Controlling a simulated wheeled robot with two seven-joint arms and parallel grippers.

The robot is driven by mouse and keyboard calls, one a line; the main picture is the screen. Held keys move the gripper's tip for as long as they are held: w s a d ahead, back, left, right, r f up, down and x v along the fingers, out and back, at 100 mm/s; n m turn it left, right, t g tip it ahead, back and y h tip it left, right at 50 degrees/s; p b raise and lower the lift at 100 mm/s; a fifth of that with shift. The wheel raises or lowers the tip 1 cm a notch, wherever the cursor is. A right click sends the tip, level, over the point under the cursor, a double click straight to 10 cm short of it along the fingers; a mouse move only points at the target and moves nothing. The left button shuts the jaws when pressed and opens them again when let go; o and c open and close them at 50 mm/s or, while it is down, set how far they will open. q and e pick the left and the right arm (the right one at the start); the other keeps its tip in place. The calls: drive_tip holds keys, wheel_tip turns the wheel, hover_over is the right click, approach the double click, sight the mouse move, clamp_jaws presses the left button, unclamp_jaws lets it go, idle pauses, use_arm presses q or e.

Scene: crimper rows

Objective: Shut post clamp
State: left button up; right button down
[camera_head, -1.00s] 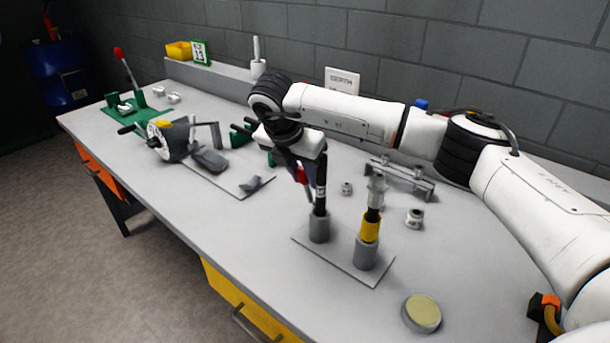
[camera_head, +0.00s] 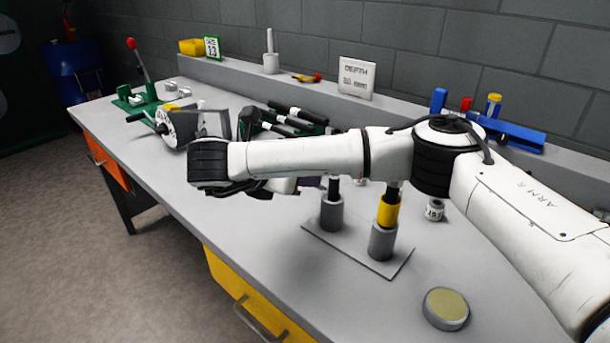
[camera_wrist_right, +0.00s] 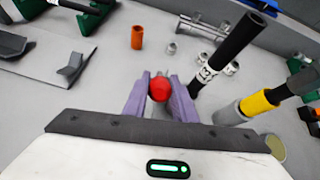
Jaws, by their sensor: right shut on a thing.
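My right gripper (camera_wrist_right: 160,85) has its two purple fingers shut on a red ball knob (camera_wrist_right: 160,90) in the right wrist view. What the knob belongs to is mostly hidden behind it. In the head view my right forearm covers most of the gripper and the knob. A black post (camera_wrist_right: 233,45) stands just right of the fingers; its lower part shows in a grey socket (camera_head: 332,214) in the head view. A yellow-banded post (camera_head: 388,211) stands in a second grey socket (camera_head: 382,242). I cannot tell which part is the post clamp. My left gripper is not in view.
The sockets stand on a thin grey plate (camera_head: 342,254). A round disc (camera_head: 446,307) lies at the front right. Black-and-green tools (camera_head: 295,120) and a crank device (camera_head: 180,127) are at the left. A depth sign (camera_head: 357,76) stands at the back.

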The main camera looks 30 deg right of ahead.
drive_tip(key=shift+a, duration=0.1)
idle(0.3)
drive_tip(key=c, duration=1.7)
unclamp_jaws()
drive_tip(key=shift+c, duration=0.2)
drive_tip(key=p+v, duration=0.1)
drive_tip(key=v, duration=0.9)
drive_tip(key=shift+a+p, duration=0.2)
drive_tip(key=shift+p, duration=0.2)
